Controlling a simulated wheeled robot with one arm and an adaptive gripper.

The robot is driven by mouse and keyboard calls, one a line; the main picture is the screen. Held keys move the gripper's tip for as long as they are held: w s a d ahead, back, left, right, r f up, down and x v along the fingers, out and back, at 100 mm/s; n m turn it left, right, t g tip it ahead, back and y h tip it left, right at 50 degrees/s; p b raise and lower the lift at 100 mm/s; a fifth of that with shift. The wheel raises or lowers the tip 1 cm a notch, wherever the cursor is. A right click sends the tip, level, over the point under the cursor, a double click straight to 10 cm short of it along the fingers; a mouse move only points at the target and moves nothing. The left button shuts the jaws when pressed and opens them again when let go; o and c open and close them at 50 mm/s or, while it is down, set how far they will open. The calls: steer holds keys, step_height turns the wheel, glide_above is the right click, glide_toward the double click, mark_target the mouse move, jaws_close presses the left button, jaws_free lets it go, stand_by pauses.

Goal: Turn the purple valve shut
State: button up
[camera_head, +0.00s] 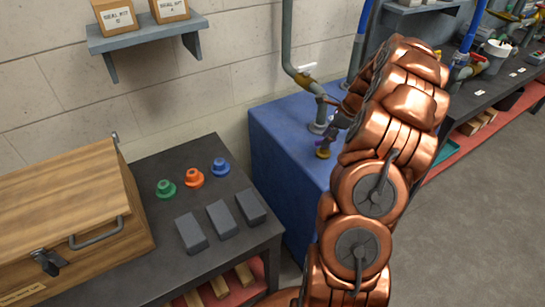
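A small purple part (324,141), which looks like the purple valve's handle, shows above a brass-coloured fitting (323,153) on top of the blue cabinet (278,137). My copper arm covers the area to its right, so only part of the valve is seen. My gripper (341,119) is dark and small in the camera_head view, just above and right of the purple part. Its fingers are partly hidden by the arm. I cannot tell whether they touch the valve or how far apart they are.
Left stands a dark table (160,232) with a wooden chest (70,220), green, orange and blue knobs and grey blocks. Open floor (480,220) lies right.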

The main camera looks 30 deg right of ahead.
steer(key=m+h+p, duration=0.1)
steer(key=m, duration=0.4)
steer(key=shift+s+a+t+h+p, duration=0.1)
steer(key=shift+a+t+h+p, duration=0.05)
steer(key=shift+t+h+p, duration=0.25)
steer(key=m+h+p, duration=0.1)
steer(key=m, duration=0.2)
steer(key=shift+m, duration=0.4)
steer(key=b+v, duration=0.2)
steer(key=v, duration=0.5)
steer(key=s+a+r+n+g, duration=0.1)
steer(key=s+a+r+n, duration=0.1)
steer(key=a+n, duration=0.4)
steer(key=s+a+r+n+g+y+p, duration=0.1)
steer(key=s+a+r+n, duration=0.1)
steer(key=a+n, duration=0.5)
steer(key=s+a+r+n+g, duration=0.1)
steer(key=s+a+r+n, duration=0.2)
steer(key=a, duration=1.2)
steer(key=shift+s+a+n+p, duration=0.3)
steer(key=shift+s+n, duration=0.35)
steer(key=shift+n, duration=1.25)
